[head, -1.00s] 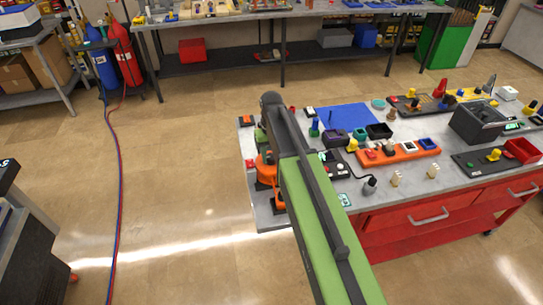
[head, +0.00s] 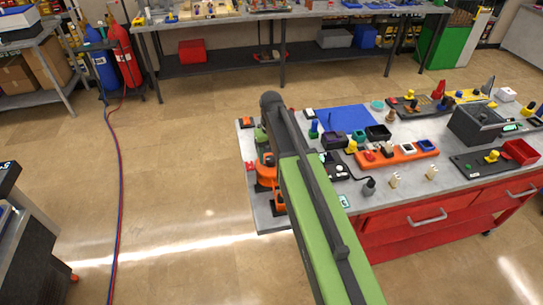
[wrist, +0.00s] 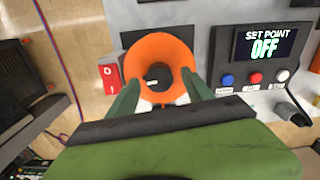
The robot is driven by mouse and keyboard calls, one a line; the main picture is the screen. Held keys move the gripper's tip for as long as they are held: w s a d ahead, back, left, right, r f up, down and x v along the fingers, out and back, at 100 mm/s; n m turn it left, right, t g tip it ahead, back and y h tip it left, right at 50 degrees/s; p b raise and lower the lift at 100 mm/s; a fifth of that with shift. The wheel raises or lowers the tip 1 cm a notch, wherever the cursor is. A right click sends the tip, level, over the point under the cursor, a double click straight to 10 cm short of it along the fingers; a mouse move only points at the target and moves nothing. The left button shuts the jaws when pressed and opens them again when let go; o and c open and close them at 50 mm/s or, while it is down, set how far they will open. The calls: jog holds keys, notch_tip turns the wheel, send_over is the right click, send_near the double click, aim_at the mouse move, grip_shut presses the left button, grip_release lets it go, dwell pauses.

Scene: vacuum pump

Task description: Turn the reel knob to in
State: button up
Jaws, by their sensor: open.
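In the wrist view, an orange reel (wrist: 174,52) stands straight ahead of my gripper. A small dark knob (wrist: 154,78) with a white pointer mark sits at its middle, the mark lying roughly sideways to the left. My gripper (wrist: 160,80) is open, with one green finger to the left of the knob and one to the right. I cannot tell whether either finger touches it. In the head view, my green arm partly hides the orange reel (head: 265,172) at the bench's left end, and my fingers are hidden.
Left of the reel is a red switch (wrist: 109,77). To the right, a panel has a display (wrist: 264,45) reading "SET POINT OFF" and blue, red and white buttons. A dark cable plug (wrist: 290,113) is below it. Floor left of the bench (head: 265,222) is clear.

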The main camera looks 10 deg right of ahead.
aim_at(271, 159)
notch_tip(271, 159, up, 16)
jog(key=p, duration=1.5)
